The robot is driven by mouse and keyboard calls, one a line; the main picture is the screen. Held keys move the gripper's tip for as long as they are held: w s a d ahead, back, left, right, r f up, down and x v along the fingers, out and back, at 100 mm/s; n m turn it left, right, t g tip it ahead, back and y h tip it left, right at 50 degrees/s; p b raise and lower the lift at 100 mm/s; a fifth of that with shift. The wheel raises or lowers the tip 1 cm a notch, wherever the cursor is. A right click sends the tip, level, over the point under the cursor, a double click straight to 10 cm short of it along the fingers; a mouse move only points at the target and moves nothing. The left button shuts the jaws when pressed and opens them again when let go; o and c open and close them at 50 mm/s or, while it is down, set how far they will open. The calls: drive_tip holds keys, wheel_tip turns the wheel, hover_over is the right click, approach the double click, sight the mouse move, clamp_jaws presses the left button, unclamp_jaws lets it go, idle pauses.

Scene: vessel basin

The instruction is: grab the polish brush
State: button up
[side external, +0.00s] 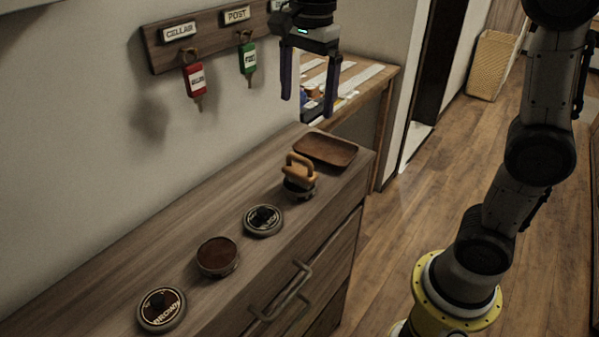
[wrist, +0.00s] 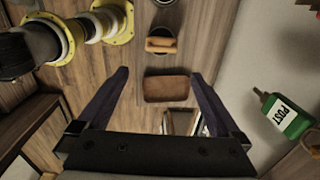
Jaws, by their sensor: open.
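The polish brush (side external: 301,170) has a tan, looped wooden handle over a dark round base. It stands on the wooden cabinet top, between a black-labelled round lid and a brown tray. Whether its base rests in a tin I cannot tell. The brush also shows in the wrist view (wrist: 160,45), beyond the tray and roughly between the finger lines. My gripper (side external: 308,107) is open and empty, pointing down, high above the far end of the cabinet. Its two fingers also show in the wrist view (wrist: 159,73), apart from the brush.
The brown tray (side external: 325,138) lies behind the brush. The black-labelled lid (side external: 263,219), an open brown polish tin (side external: 218,256) and a BROWN lid (side external: 162,308) line the cabinet top. Red (side external: 195,80) and green (side external: 248,58) key tags hang from a wall rack (side external: 208,32) left of my gripper.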

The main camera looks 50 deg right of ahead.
hover_over(300, 165)
drive_tip(key=a, duration=0.2)
drive_tip(key=shift+g, duration=0.3)
drive_tip(key=f, duration=1)
drive_tip(key=shift+s+d, duration=0.25)
drive_tip(key=shift+s, duration=0.15)
drive_tip(key=shift+d+f, duration=0.1)
drive_tip(key=shift+f, duration=2.9)
drive_tip(key=c, duration=1)
drive_tip(key=shift+r, duration=0.15)
